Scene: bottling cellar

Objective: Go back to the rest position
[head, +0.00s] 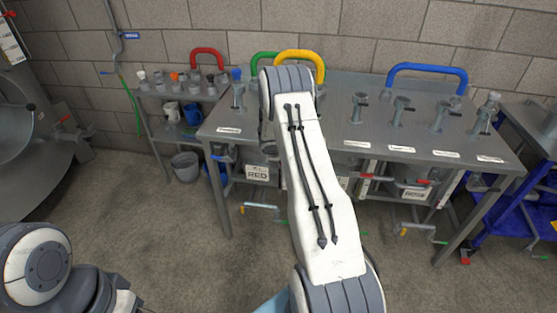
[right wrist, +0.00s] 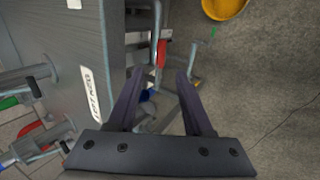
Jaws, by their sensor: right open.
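In the head view my right arm rises from the bottom centre and reaches out over the front edge of the steel bench (head: 340,113). Its gripper is hidden behind its own links there. In the right wrist view my right gripper (right wrist: 160,72) is open, with nothing between its two dark fingers. The bench side with a white label (right wrist: 89,92) lies left of the fingers, and a red handle (right wrist: 162,53) shows beyond them.
Several upright taps and a blue arched handle (head: 428,67) stand on the bench. Valve levers such as the yellow-ended one (head: 259,206) stick out below its front edge. A blue trolley (head: 502,238) stands right, a steel tank (head: 32,150) left. The floor between is clear.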

